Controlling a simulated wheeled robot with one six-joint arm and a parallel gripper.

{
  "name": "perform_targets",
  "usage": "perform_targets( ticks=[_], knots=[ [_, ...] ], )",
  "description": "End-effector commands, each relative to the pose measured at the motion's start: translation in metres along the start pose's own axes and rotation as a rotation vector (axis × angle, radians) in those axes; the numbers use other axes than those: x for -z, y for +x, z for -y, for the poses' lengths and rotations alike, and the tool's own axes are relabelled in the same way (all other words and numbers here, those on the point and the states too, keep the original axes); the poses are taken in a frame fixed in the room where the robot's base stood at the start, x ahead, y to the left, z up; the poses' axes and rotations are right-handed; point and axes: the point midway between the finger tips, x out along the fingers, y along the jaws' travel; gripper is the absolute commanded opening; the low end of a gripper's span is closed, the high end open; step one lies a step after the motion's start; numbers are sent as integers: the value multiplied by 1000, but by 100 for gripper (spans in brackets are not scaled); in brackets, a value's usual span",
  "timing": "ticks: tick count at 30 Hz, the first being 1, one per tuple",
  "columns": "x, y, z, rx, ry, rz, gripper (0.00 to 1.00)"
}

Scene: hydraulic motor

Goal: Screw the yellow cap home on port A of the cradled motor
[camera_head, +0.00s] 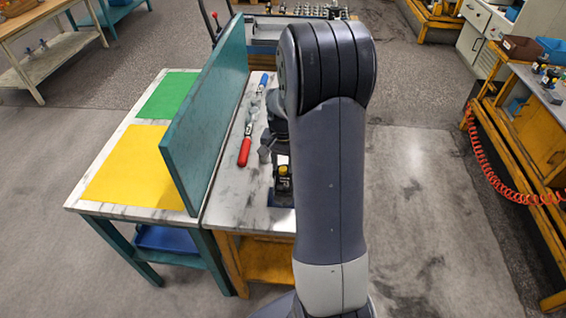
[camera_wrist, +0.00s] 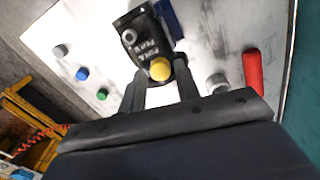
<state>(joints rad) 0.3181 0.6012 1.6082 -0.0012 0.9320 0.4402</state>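The dark motor (camera_wrist: 143,40) sits on the pale bench top, with white lettering on its face that I cannot read surely. It also shows in the head view (camera_head: 283,188), partly hidden behind my arm. The yellow cap (camera_wrist: 160,69) is at the motor's near end in the wrist view; its seating depth cannot be told. The cap also shows on top of the motor in the head view (camera_head: 283,170). My gripper (camera_wrist: 160,72) is open, its two fingers on either side of the yellow cap, with a small gap seeming to show on each side.
Grey (camera_wrist: 59,51), blue (camera_wrist: 82,74) and green (camera_wrist: 102,94) caps lie on the bench top. A red-handled tool (camera_head: 244,150) lies beside the tall teal partition (camera_head: 207,105). A blue block (camera_wrist: 169,19) is next to the motor. Bare bench surrounds the motor's left side in the wrist view.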

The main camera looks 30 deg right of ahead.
Motion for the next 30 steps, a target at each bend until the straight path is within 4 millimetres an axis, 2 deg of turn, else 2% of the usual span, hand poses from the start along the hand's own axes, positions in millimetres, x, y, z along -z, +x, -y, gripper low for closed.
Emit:
perform_targets(
  ticks=[8, 30],
  knots=[
    [0, 0, 0, 0, -70, 0, 31],
    [0, 0, 0, 0, -864, -1, 31]
  ],
)
